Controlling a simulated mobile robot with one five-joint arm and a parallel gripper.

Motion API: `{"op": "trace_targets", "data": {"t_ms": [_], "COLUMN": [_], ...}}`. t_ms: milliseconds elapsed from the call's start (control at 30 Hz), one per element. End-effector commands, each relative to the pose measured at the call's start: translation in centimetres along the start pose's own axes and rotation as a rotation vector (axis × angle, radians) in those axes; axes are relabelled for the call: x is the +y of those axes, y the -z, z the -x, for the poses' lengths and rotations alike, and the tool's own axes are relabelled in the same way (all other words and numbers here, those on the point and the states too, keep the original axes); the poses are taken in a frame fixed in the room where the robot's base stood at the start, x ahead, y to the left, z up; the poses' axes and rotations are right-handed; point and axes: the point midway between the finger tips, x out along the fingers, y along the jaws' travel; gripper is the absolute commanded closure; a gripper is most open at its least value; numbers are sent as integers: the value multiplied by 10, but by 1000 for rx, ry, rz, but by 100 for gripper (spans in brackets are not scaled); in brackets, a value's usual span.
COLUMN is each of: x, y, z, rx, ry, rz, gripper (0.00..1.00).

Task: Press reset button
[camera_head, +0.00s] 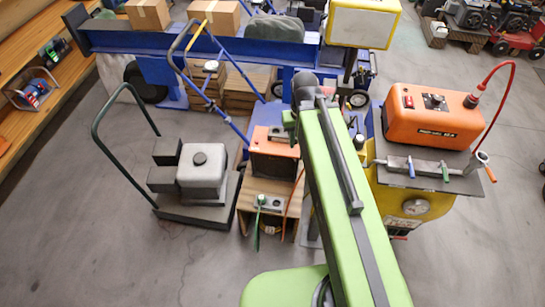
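An orange unit (432,125) stands on a dark-topped stand at the right. Its upper face carries a small red button-like part (408,101) and a dark panel with knobs (435,101). No readable reset label shows, so I cannot tell which control is the reset button. A second, smaller orange-topped box (275,150) sits in the middle, partly behind my arm. My green arm reaches from the bottom up to a dark joint near the centre top. My gripper's fingers cannot be made out; they seem hidden behind the arm.
A grey machine on a green-handled cart (196,205) stands left of centre. A grey block with a green-handled lever (262,203) sits on a wooden crate. A red hose (505,85) arches at right. Floor at lower left is clear.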

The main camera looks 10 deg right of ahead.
Motion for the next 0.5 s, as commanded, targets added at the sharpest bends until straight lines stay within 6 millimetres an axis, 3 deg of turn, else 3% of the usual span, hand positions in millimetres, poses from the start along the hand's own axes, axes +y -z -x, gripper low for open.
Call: {"op": "trace_targets", "data": {"t_ms": [33, 167, 500], "x": [0, 0, 0], "y": [0, 0, 0], "z": [0, 0, 0], "rx": [0, 0, 0], "ry": [0, 0, 0], "rz": [0, 0, 0], "gripper": [83, 100, 100]}}
